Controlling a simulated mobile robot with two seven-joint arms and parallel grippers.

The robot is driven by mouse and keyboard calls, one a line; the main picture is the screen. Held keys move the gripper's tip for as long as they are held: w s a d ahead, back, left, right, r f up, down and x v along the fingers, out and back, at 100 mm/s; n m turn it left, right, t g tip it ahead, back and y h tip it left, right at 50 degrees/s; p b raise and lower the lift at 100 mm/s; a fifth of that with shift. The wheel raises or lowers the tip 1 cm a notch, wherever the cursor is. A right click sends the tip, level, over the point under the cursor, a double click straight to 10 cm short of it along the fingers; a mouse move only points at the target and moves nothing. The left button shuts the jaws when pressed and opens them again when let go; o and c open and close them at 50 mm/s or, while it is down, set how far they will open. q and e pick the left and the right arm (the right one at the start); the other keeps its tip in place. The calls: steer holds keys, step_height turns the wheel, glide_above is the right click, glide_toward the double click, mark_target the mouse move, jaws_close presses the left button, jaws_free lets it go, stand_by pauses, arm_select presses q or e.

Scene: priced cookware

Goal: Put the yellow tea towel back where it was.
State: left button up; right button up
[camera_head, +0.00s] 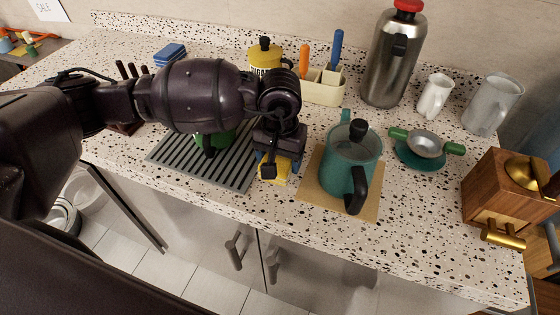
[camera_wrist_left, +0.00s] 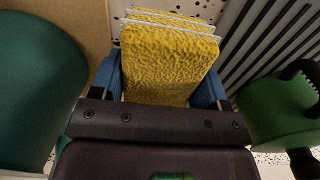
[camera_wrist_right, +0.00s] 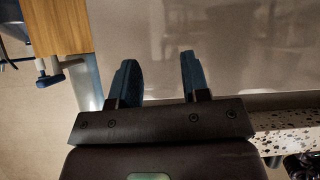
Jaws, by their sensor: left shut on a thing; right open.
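The yellow tea towel (camera_head: 274,175) is a small folded textured bundle near the front of the counter, between the striped grey mat and the tan board. My left gripper (camera_head: 268,160) reaches down over it and hides part of it. In the left wrist view the towel (camera_wrist_left: 165,60) sits between the two blue fingers, which are shut on it; its layered pale edges show at the far end. I cannot tell whether it touches the counter. My right gripper (camera_wrist_right: 158,78) is open and empty in front of a plain grey-brown surface; it is not seen in the head view.
A teal kettle (camera_head: 351,160) stands on the tan board (camera_head: 315,190) right of the towel. A green pot (camera_wrist_left: 275,108) stands on the striped mat (camera_head: 205,176) left of it. A utensil caddy (camera_head: 322,88), steel flask (camera_head: 392,60) and wooden grinder (camera_head: 490,190) are farther off.

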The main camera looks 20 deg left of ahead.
arm_select(q)
steer(key=shift+f, duration=0.75)
steer(key=shift+f, duration=0.2)
steer(key=o, duration=0.8)
steer(key=shift+r, duration=0.15)
